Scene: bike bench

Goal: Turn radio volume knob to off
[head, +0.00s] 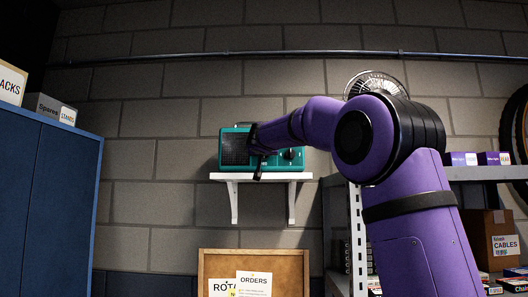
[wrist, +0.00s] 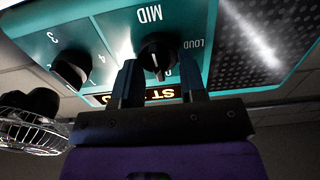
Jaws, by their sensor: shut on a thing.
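The teal radio (head: 234,147) stands on a small white wall shelf. In the wrist view its front panel (wrist: 110,35) fills the upper part and looks upside down. The black volume knob (wrist: 155,50) has the words MID and LOUD beside it. Part of its scale is hidden by my fingers. My gripper (wrist: 158,73) is shut on this knob, one finger on each side. A pale mark shows on the knob, but I cannot read its exact setting. In the head view my arm covers the middle of the radio, and the knob is hidden.
A second black knob (wrist: 72,69) with numbers sits left of my fingers in the wrist view. The white shelf (head: 236,177) is under the radio. A wire-caged fan (head: 374,84) is behind my arm. A blue cabinet (head: 45,190) stands left; a corkboard (head: 222,262) hangs below.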

